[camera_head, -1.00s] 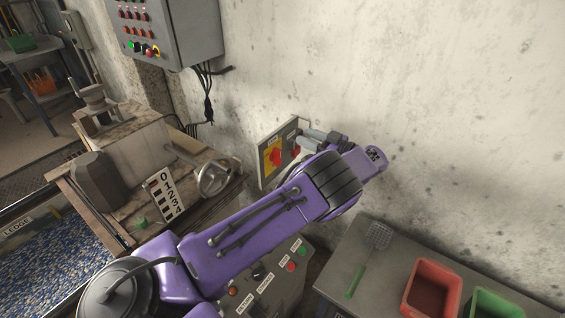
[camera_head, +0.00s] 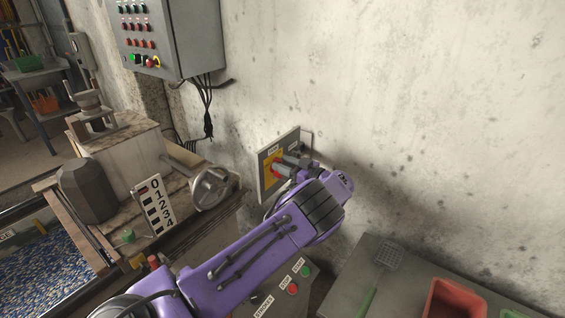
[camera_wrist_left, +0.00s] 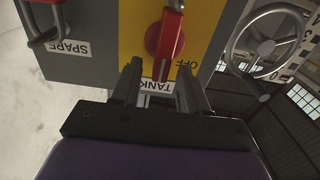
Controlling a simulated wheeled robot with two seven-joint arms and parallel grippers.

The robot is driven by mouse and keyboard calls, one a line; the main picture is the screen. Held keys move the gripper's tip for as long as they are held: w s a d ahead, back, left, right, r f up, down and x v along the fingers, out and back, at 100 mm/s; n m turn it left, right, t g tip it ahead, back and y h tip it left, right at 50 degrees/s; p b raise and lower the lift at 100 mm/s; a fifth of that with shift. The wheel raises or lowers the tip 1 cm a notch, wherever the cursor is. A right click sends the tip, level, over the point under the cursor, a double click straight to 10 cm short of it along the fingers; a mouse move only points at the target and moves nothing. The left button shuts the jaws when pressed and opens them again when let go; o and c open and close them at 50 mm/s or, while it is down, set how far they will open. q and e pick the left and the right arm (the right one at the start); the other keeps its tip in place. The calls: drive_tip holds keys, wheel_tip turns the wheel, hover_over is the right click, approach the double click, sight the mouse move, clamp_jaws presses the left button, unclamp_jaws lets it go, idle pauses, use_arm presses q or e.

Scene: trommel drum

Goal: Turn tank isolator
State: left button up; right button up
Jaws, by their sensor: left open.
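The tank isolator is a red rotary handle (camera_wrist_left: 165,38) on a yellow plate of a grey wall box, with a "TANK" label and "OFF" beside it in the left wrist view. In the head view the red handle (camera_head: 279,170) is partly hidden by my gripper. My left gripper (camera_wrist_left: 160,75) is open, its two dark fingers pointing at the handle. The handle's lower end lies between the fingertips in the picture; I cannot tell whether they touch it. In the head view my left gripper (camera_head: 285,167) is close in front of the box. My right gripper is not in view.
A "SPARE" switch with a metal loop (camera_wrist_left: 45,25) is beside the tank switch. A handwheel (camera_head: 214,188) stands left of the box. A control panel (camera_head: 165,35) hangs above. A grey bench with a red bin (camera_head: 455,300) is at lower right.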

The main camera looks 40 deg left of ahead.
use_arm(q)
drive_tip(key=shift+a, duration=0.45)
clamp_jaws()
